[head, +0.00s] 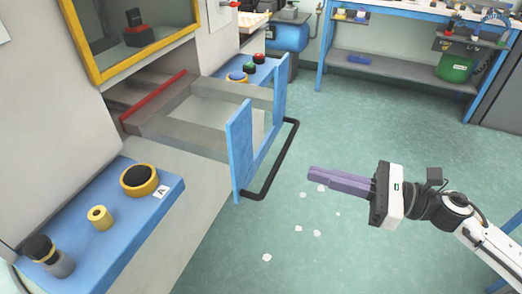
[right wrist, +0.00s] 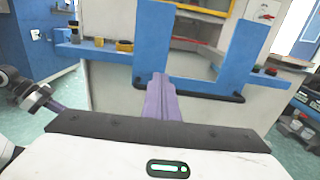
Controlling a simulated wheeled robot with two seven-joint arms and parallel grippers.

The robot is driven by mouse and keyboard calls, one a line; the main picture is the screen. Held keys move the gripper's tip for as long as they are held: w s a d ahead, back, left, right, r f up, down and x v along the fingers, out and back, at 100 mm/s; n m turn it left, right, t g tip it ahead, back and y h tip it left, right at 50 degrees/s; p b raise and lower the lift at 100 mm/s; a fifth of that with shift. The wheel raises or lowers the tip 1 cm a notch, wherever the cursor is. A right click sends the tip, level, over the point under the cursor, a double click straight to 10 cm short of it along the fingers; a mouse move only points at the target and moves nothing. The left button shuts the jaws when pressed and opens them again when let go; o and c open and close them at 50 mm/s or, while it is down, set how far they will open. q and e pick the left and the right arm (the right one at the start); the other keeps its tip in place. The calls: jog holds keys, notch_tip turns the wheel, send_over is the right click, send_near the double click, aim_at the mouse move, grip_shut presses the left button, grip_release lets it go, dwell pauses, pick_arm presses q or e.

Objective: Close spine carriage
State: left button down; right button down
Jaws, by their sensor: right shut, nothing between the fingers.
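The spine carriage (head: 238,150) is pulled out of the machine on grey rails. Its front is a blue plate with a wide U-shaped cutout, also in the right wrist view (right wrist: 153,50). A black bar handle (head: 281,165) runs across its outer side; it also shows in the wrist view (right wrist: 205,96). My right gripper (head: 312,173) has its purple fingers shut and empty, pointing at the handle from the right, with a gap between. In the wrist view the fingertips overlap the carriage's lower edge. Part of what looks like my left gripper (right wrist: 50,104) shows at the left there; its jaws are unclear.
A blue ledge (head: 130,235) with a black-and-yellow button (head: 139,180) and knobs is left of the carriage. Another ledge with buttons (head: 258,58) lies beyond it. A yellow-framed window (head: 140,35) is above. White scraps (head: 298,229) lie on the open green floor.

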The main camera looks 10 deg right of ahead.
jog(key=p, duration=0.2)
send_near(250, 155)
jog(key=x, duration=0.5)
jog(key=shift+a+r, duration=0.1)
jog(key=shift+r, duration=0.05)
jog(key=shift+w+a, duration=0.4)
jog(key=shift+a, duration=0.15)
jog(key=shift+w+a, duration=0.1)
